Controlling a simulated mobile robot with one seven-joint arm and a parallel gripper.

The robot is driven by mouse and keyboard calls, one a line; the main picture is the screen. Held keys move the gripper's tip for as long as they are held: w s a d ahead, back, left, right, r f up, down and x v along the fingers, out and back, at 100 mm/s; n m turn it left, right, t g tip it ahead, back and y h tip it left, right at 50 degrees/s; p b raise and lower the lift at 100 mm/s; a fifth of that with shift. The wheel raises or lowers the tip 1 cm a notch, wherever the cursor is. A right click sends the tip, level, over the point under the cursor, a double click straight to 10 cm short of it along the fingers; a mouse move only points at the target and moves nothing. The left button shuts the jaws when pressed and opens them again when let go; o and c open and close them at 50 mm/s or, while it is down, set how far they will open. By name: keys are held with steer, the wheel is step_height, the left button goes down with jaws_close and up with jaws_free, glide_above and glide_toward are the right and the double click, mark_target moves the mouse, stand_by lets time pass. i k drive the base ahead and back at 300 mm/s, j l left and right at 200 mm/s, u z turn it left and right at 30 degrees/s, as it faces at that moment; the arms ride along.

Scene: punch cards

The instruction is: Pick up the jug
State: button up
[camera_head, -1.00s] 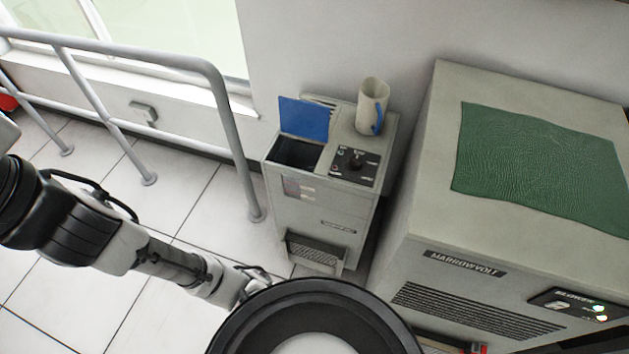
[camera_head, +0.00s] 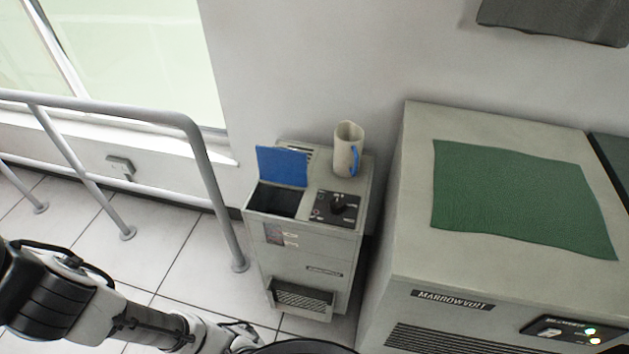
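The jug (camera_head: 345,150) is cream-coloured with a blue handle on its right side. It stands upright on the back right of the top of a narrow grey machine (camera_head: 290,249). Nothing touches the jug except the surface under it. My arm reaches in from the lower left, low and well in front of the machine. Its far end runs down to the bottom edge, and I cannot make out the gripper's fingers there.
The machine's blue lid (camera_head: 282,167) stands open over a dark bin, beside a black knob panel (camera_head: 336,207). A larger grey cabinet (camera_head: 405,240) with a green mat (camera_head: 520,200) stands to the right. A grey railing (camera_head: 208,185) stands to the left. The wall is close behind.

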mark_target(349, 136)
steer(key=i+j, duration=0.25)
steer(key=j, duration=0.15)
steer(key=i+j, duration=0.25)
steer(key=j, duration=0.15)
steer(key=i+j, duration=0.2)
steer(key=j, duration=0.2)
steer(key=i+j, duration=0.25)
steer(key=j, duration=0.2)
steer(key=i+j, duration=0.25)
steer(key=j, duration=0.15)
steer(key=i+j+z, duration=0.1)
steer(key=j, duration=0.2)
steer(key=i+j, duration=0.2)
steer(key=i+j+z, duration=0.15)
steer(key=j, duration=0.25)
steer(key=z, duration=2.25)
steer(key=i+j, duration=0.1)
